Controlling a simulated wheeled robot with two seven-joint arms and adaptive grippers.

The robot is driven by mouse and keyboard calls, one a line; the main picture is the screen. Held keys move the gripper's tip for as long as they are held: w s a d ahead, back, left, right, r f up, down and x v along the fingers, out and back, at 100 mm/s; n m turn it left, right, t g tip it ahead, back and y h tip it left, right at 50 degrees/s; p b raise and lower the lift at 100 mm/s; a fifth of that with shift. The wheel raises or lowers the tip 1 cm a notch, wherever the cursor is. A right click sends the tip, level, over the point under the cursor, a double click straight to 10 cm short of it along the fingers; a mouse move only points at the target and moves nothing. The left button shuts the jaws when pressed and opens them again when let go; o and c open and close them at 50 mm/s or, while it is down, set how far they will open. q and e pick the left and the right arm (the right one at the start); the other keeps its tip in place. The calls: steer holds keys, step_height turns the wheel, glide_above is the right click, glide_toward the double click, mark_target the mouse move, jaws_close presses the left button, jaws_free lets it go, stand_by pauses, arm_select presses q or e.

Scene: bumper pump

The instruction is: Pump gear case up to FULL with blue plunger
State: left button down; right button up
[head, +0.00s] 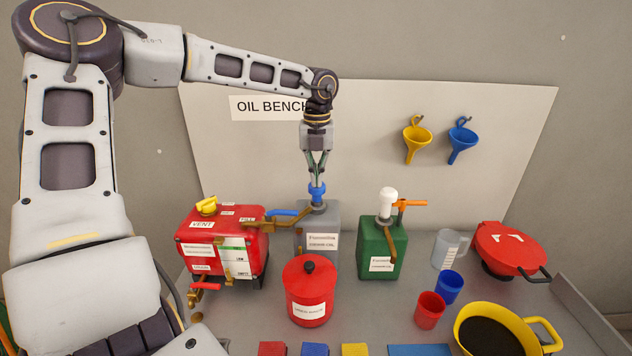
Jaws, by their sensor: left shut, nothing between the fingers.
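The red gear case (190,250) stands at the left of the bench. It has a yellow cap by its VENT label, FILL and DRAIN labels, and a light level panel with green at the top; the level itself is too small to read. The grey pump can (327,218) stands right of it, with a blue plunger (317,190) on top. A brass-coloured spout reaches from the can toward the case. My left gripper (317,179) points down, shut, at the top of the blue plunger; I cannot tell whether it touches. My right gripper is not in view.
A green can (381,248) with a white plunger stands to the right. A red lidded pot (309,292) stands in front of the grey can. Red and blue cups, a clear jug (448,250), a red lidded pan (508,249) and a yellow pan (470,312) of dark liquid fill the right side.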

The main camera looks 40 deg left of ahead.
arm_select(q)
steer(key=shift+f+b, duration=0.65)
steer(key=shift+f, duration=0.45)
steer(key=shift+r, duration=0.15)
steer(key=shift+r+p, duration=1.1)
steer(key=shift+r, duration=0.7)
steer(key=shift+f, duration=0.2)
